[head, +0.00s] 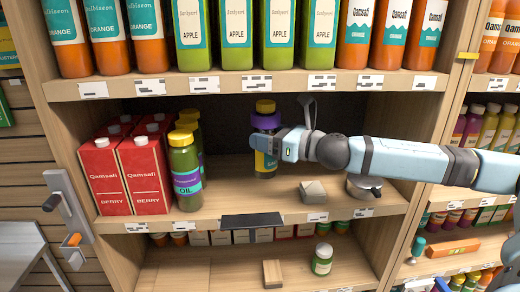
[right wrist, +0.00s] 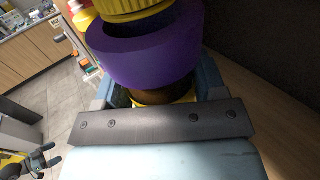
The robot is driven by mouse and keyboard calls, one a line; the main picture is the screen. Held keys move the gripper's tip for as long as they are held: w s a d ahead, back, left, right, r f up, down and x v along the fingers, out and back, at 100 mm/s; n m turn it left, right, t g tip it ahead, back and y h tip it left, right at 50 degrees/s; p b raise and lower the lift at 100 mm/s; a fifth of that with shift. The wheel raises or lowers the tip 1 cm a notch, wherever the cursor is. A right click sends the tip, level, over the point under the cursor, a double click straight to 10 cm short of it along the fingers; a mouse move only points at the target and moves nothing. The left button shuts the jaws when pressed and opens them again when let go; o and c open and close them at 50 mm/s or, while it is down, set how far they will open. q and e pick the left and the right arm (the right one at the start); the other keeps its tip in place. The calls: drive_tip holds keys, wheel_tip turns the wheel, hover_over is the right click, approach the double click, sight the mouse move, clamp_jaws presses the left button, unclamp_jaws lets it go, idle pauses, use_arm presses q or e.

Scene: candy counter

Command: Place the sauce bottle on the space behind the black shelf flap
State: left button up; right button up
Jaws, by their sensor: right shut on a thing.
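My right gripper (head: 280,143) is shut on the sauce bottle (head: 266,165), a dark bottle with a yellow cap and a blue-and-yellow label. The bottle is upright over the middle shelf, behind the black shelf flap (head: 252,223). I cannot tell whether its base touches the shelf. In the right wrist view its purple collar (right wrist: 145,48) and yellow cap show close up, with the brown neck between the fingers (right wrist: 160,95). The flap is on the front edge of that shelf.
Red berry cartons (head: 140,172) and an oil bottle (head: 185,175) stand left of the bottle. A grey block (head: 313,191) and a round metal tin (head: 363,187) sit to its right. Juice bottles line the upper shelf (head: 240,86).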

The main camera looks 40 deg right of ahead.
sight(260, 160)
drive_tip(key=shift+w+a+f, duration=0.15)
drive_tip(key=shift+w+f, duration=0.15)
drive_tip(key=shift+f, duration=0.3)
drive_tip(key=shift+w+a+f, duration=0.1)
drive_tip(key=shift+w+f, duration=0.2)
drive_tip(key=shift+f, duration=1.25)
wheel_tip(260, 160, down, 2)
drive_tip(key=shift+w+f, duration=0.15)
drive_tip(key=shift+f+p, duration=0.15)
drive_tip(key=shift+p, duration=0.15)
use_arm(q)
drive_tip(key=shift+a+r, duration=0.1)
drive_tip(key=shift+r, duration=0.45)
